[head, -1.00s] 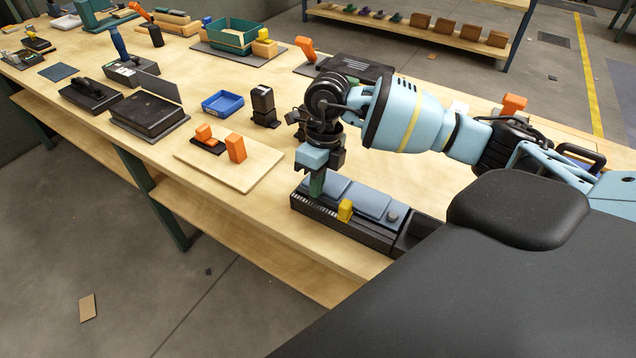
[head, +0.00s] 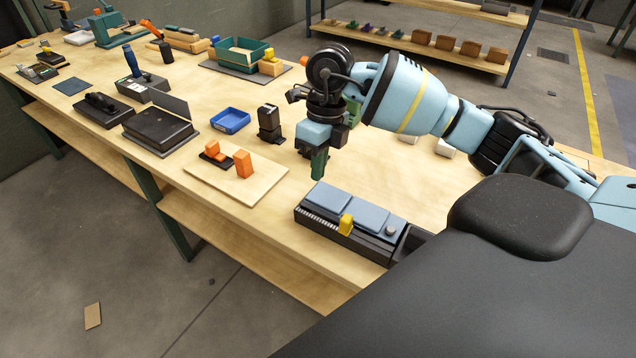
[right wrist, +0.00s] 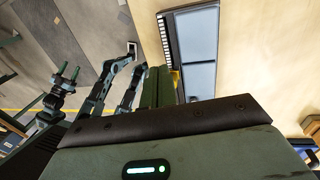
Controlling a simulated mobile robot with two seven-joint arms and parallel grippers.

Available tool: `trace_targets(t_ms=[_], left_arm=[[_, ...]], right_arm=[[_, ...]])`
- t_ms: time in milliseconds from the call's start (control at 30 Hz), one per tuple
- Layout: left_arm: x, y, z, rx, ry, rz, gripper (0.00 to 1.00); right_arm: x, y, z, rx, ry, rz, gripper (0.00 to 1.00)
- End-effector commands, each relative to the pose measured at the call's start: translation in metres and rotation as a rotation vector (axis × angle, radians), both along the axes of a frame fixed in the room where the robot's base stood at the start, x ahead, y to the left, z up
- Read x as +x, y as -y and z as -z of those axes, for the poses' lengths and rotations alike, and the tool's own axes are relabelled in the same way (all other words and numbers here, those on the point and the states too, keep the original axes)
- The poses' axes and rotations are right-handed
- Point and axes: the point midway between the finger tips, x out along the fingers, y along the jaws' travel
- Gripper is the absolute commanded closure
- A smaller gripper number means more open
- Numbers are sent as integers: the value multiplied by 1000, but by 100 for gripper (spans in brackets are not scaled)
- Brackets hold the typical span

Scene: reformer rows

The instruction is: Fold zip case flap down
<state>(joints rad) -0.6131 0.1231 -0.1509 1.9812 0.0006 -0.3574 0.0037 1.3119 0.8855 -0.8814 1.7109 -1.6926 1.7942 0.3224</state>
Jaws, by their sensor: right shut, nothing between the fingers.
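The long black case (head: 349,227) with blue-grey flat panels (head: 358,207) lies near the table's front edge; I take it for the zip case. A row of white teeth and a yellow tab (head: 346,224) show along its front. The panels lie flat on top. The case also shows in the right wrist view (right wrist: 203,79). My right gripper (head: 318,172) is shut and empty, above and behind the case's left end, apart from it. Its green fingers show in the right wrist view (right wrist: 157,87). My left gripper (right wrist: 69,71) appears there with its fingers apart, over the floor, empty.
A wooden board (head: 220,190) with orange blocks (head: 244,164) lies left of the case. Behind are a black upright device (head: 270,124), a blue tray (head: 230,121) and a black box with a raised panel (head: 160,131). Bare table lies around the case's back side.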

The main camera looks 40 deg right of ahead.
Motion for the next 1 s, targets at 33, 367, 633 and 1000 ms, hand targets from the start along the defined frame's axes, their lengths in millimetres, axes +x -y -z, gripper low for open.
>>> trace_targets(t_ms=[33, 367, 633, 1000], left_arm=[[-1, 0, 2, 0, -4, 1, 43], [-1, 3, 1, -7, -4, -5, 43], [1, 4, 0, -11, 0, -9, 43], [5, 4, -2, -10, 10, -8, 43]], right_arm=[[1, 0, -11, 0, 3, -1, 100], [0, 0, -50, 0, 0, 0, 100], [0, 0, -54, 0, 0, 0, 100], [0, 0, -54, 0, 0, 0, 100]])
